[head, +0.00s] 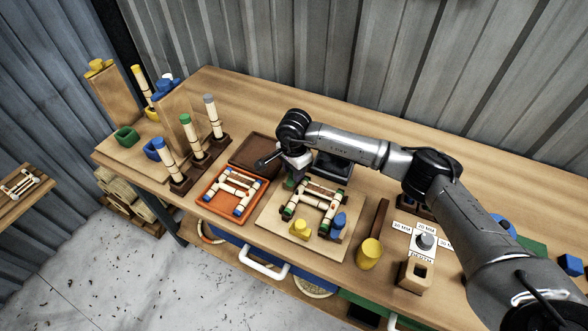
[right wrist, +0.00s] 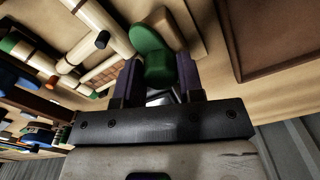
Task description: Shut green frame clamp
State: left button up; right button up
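The green frame clamp (right wrist: 154,55) is a rounded green piece at the back left corner of the bamboo frame (head: 316,207) on a wooden board. It also shows in the head view (head: 289,184), partly hidden by my right gripper. My right gripper (head: 291,172) reaches down at that corner. In the right wrist view its two dark fingers (right wrist: 160,72) flank the green clamp closely on both sides, with no clear gap. A yellow clamp (head: 300,229) and a blue clamp (head: 339,221) stand at the board's front edge. My left gripper is not in view.
An orange tray (head: 206,200) with a second frame lies left of the board. Upright rods in dark stands (head: 213,118) are further left. The bench's back right is mostly clear.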

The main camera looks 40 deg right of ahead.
jog(key=c, duration=0.5)
jog(key=shift+o, duration=0.2)
jog(key=shift+m, duration=0.3)
jog(key=m+p, duration=0.1)
jog(key=m, duration=0.2)
jog(key=shift+r, duration=0.1)
jog(key=m+p, duration=0.1)
jog(key=m, duration=0.3)
jog(key=shift+m+p, duration=0.3)
jog(key=shift+p, duration=0.1)
jog(key=m+p, duration=0.1)
jog(key=m, duration=0.3)
jog(key=shift+p, duration=0.4)
jog(key=m+p, duration=0.1)
jog(key=m, duration=0.1)
jog(key=shift+m, duration=0.4)
jog(key=shift+m+p, duration=0.55)
jog(key=shift+m, duration=1.05)
